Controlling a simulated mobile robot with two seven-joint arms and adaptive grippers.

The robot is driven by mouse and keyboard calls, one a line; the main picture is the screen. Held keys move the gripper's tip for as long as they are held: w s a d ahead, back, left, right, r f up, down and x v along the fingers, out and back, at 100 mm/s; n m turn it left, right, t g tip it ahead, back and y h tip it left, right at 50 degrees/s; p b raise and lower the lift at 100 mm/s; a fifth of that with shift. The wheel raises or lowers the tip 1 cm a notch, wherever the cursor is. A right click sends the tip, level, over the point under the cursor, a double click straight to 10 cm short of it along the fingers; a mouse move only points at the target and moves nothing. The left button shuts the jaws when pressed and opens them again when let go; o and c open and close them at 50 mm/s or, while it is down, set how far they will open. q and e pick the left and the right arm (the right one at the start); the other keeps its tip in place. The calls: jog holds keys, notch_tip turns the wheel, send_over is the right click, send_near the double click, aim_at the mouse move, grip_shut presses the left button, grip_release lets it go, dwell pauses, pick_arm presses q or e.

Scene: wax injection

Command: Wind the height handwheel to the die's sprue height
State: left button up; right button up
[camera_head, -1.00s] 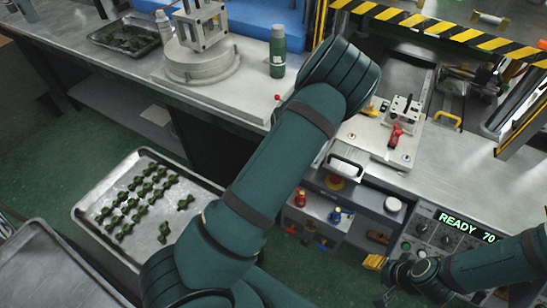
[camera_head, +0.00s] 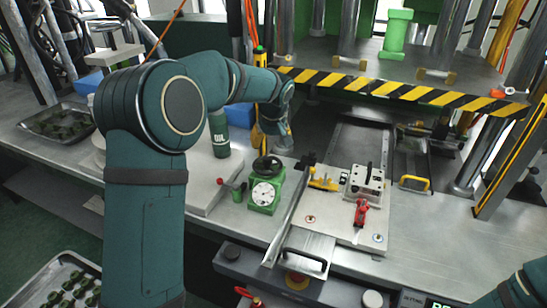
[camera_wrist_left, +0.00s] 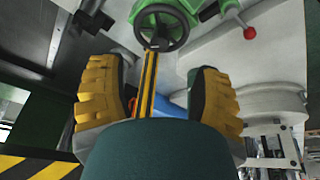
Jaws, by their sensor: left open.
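The height handwheel, a black spoked wheel (camera_head: 267,165), sits at a green housing with a white dial (camera_head: 264,194) on the bench. In the left wrist view the black handwheel (camera_wrist_left: 163,26) lies beyond the fingertips, near the top middle. My left gripper (camera_head: 277,130) hangs behind and above the wheel, partly hidden by its own arm. In the wrist view its two yellow finger pads (camera_wrist_left: 157,85) are wide apart, with nothing held between them. What looks like the die, a metal block (camera_head: 365,183), stands on a pale plate beside a red clamp (camera_head: 361,212). My right gripper is out of view.
A yellow-black striped bar (camera_head: 400,90) crosses behind the bench. A green bottle (camera_head: 219,135) and a red-knobbed lever (camera_head: 221,182) stand left of the dial. A tray of green parts (camera_head: 58,121) is at the far left. Bench at right front is clear.

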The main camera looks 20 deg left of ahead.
aim_at(267, 157)
pick_arm(q)
jog(key=shift+m, duration=0.4)
jog(key=x, duration=0.4)
jog(key=a+b+x, duration=0.1)
jog(key=x, duration=0.3)
jog(key=w+b+x, duration=0.1)
jog(key=x, duration=0.3)
jog(key=shift+w+a+r, duration=0.15)
jog(key=shift+r, duration=0.1)
grip_shut()
